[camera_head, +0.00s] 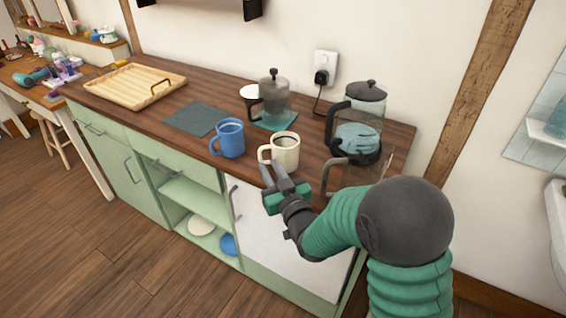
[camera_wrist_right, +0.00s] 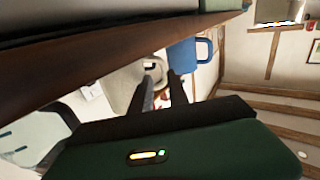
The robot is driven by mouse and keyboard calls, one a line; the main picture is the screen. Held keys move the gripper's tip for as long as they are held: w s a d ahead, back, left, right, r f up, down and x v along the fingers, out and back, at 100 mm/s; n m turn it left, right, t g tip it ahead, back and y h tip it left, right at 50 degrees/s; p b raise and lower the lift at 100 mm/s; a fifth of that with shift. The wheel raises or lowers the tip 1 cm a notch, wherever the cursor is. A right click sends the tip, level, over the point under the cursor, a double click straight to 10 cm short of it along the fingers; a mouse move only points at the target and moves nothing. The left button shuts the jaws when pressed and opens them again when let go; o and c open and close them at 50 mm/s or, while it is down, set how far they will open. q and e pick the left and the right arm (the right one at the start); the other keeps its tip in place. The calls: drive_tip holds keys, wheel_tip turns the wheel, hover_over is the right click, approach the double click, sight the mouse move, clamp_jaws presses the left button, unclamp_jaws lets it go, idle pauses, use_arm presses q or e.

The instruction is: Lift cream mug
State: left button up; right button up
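The cream mug (camera_head: 287,151) stands upright near the front edge of the wooden counter, its handle toward the left. My right gripper (camera_head: 273,167) is at the counter's front edge, just below the mug's handle in the head view. Its two dark fingers are apart, with a gap between them. In the right wrist view the cream mug (camera_wrist_right: 122,84) is just beyond the fingertips (camera_wrist_right: 160,76), its handle near them. I cannot tell whether a finger touches the handle. No grip shows. My left gripper is not in view.
A blue mug (camera_head: 229,139) stands left of the cream mug. A French press (camera_head: 272,99) is behind, and a glass kettle (camera_head: 359,126) is to the right. A wooden tray (camera_head: 135,88) lies at the left. A dark mat (camera_head: 196,118) lies on the counter.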

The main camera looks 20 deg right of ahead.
sight(261, 158)
drive_tip(key=w, duration=0.4)
drive_tip(key=w+a, duration=0.1)
drive_tip(key=w, duration=0.1)
drive_tip(key=shift+w+f+b, duration=0.15)
drive_tip(key=shift+w+b, duration=0.1)
drive_tip(key=shift+b, duration=0.15)
drive_tip(key=shift+s, duration=0.1)
clamp_jaws()
idle(0.8)
